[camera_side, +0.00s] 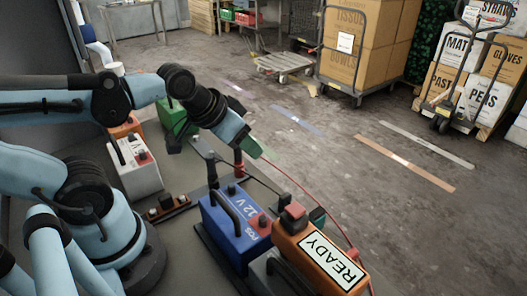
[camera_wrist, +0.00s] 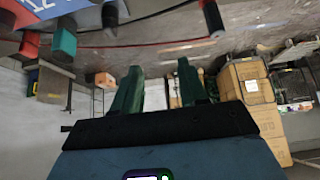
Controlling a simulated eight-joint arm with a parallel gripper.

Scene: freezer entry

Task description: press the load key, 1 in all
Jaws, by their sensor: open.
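An orange tester (camera_side: 318,258) with a screen reading READY stands at the front right in the side view. A red block-shaped key (camera_side: 293,212) on a dark base sits on its top; no lettering on it is readable, so I cannot tell for sure that it is the load key. My gripper (camera_side: 266,153) is up and left of the tester, apart from it, and partly blurred against the floor. In the wrist view, my gripper (camera_wrist: 158,74) has two dark green fingers spread apart with nothing between them. The tester's key cannot be made out there.
A blue 12 V battery (camera_side: 235,228) with a handle stands left of the tester. A red clamp (camera_side: 238,165) and red and black cables lie around it. A white battery (camera_side: 135,165) stands near my arm. Loaded carts (camera_side: 365,50) stand far back on open floor.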

